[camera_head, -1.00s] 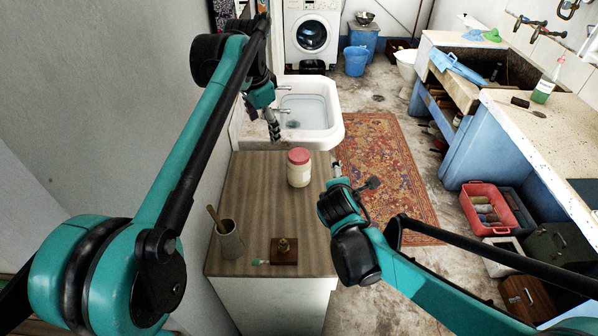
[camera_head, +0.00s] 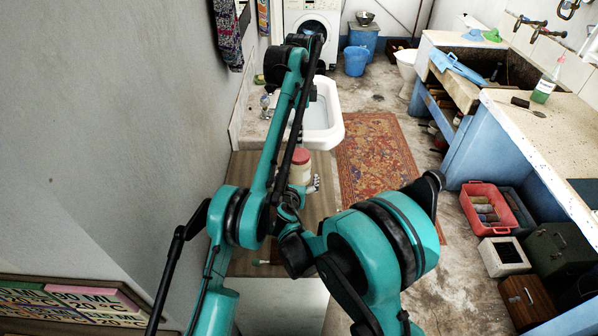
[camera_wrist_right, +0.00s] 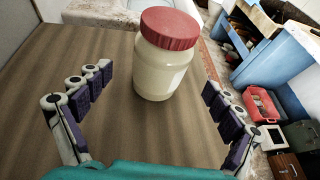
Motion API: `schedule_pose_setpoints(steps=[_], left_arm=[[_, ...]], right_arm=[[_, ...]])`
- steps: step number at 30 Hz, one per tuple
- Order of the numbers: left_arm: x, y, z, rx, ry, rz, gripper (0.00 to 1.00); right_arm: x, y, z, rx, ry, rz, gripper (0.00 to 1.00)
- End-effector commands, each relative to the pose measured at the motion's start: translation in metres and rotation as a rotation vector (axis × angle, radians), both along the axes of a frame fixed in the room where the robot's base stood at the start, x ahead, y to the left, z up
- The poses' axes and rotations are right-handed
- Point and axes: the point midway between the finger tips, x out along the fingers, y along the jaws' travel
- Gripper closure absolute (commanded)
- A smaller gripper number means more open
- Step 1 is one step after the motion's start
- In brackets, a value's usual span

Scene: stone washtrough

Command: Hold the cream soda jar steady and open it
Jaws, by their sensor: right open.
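The cream soda jar is a cream jar with a red lid (camera_head: 301,156), upright on the wooden worktop (camera_head: 241,168). The jar (camera_wrist_right: 163,75) stands large in the right wrist view, its lid on. My right gripper (camera_wrist_right: 157,88) is open, with its fingers spread to the left and right of the jar's lower part and clear space on both sides. In the head view its fingertips show at the jar's right side. My left arm (camera_head: 287,110) reaches past the jar towards the sink and partly covers it. My left gripper's fingers are hidden behind that arm.
A white sink (camera_head: 325,120) lies behind the worktop. The wall is close on the left. A patterned rug (camera_head: 375,165) and a red crate (camera_head: 480,225) are on the floor to the right. My arms hide most of the near worktop.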

Motion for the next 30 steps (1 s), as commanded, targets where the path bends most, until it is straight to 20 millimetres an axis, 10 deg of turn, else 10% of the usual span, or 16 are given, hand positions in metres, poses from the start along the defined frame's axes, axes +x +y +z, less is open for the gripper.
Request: schedule_pose_setpoints(steps=[12, 24, 30], left_arm=[[0.0, 0.0, 0.0, 0.0, 0.0, 0.002, 0.25], [0.0, 0.0, 0.0, 0.0, 0.0, 0.003, 0.25], [0.0, 0.0, 0.0, 0.0, -0.001, 0.003, 0.25]], right_arm=[[0.056, -0.009, -0.023, 0.003, 0.0, -0.002, 0.08], [0.065, -0.01, -0.027, 0.003, 0.001, -0.001, 0.08], [0.065, -0.01, -0.027, 0.004, 0.0, -0.002, 0.55]])
